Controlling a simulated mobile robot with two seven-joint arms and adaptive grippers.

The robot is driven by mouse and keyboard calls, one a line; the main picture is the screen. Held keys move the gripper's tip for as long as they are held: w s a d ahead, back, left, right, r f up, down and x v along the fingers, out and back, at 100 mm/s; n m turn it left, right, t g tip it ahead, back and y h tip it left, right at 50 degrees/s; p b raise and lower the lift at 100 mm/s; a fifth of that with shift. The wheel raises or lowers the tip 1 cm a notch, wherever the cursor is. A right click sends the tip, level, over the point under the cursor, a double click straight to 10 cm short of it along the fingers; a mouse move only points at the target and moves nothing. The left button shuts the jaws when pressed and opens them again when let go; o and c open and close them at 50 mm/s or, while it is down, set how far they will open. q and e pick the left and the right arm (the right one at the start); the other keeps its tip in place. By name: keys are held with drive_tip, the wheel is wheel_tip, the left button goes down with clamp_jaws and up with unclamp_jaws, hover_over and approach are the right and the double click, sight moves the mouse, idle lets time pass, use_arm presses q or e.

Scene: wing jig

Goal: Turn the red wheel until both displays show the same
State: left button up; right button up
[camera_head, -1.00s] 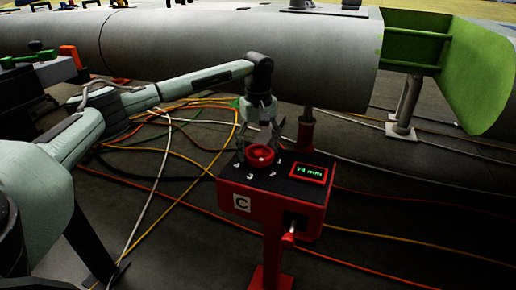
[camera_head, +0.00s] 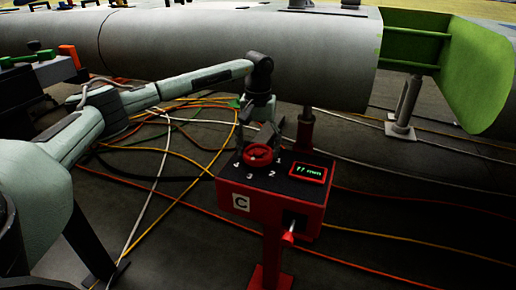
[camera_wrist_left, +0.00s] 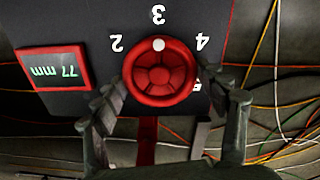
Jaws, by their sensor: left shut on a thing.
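The red wheel (camera_head: 257,155) lies flat on the black top of a red control box (camera_head: 268,207). It also shows in the left wrist view (camera_wrist_left: 160,75), its white dot toward the number 3. My left gripper (camera_head: 259,142) reaches down from above, one finger on each side of the rim, shut on the wheel; it also shows in the left wrist view (camera_wrist_left: 168,90). A small display (camera_head: 307,171) is right of the wheel. In the left wrist view this display (camera_wrist_left: 55,69) appears upside down and reads about 77 mm. I see no second display. My right gripper is not in view.
A big grey wing section (camera_head: 240,55) with a green open end (camera_head: 480,75) runs behind the box. The box stands on a red post and has a lever (camera_head: 289,237) in front. Orange, yellow and white cables (camera_head: 165,165) lie on the dark floor.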

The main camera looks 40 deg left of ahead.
sight(258, 151)
use_arm(q)
drive_tip(key=shift+f, duration=0.15)
drive_tip(key=o, duration=1.1)
drive_tip(key=shift+o, duration=0.2)
drive_tip(key=shift+r, duration=0.25)
wheel_tip(258, 151, up, 12)
drive_tip(key=shift+f, duration=0.15)
drive_tip(key=shift+s+f, duration=0.1)
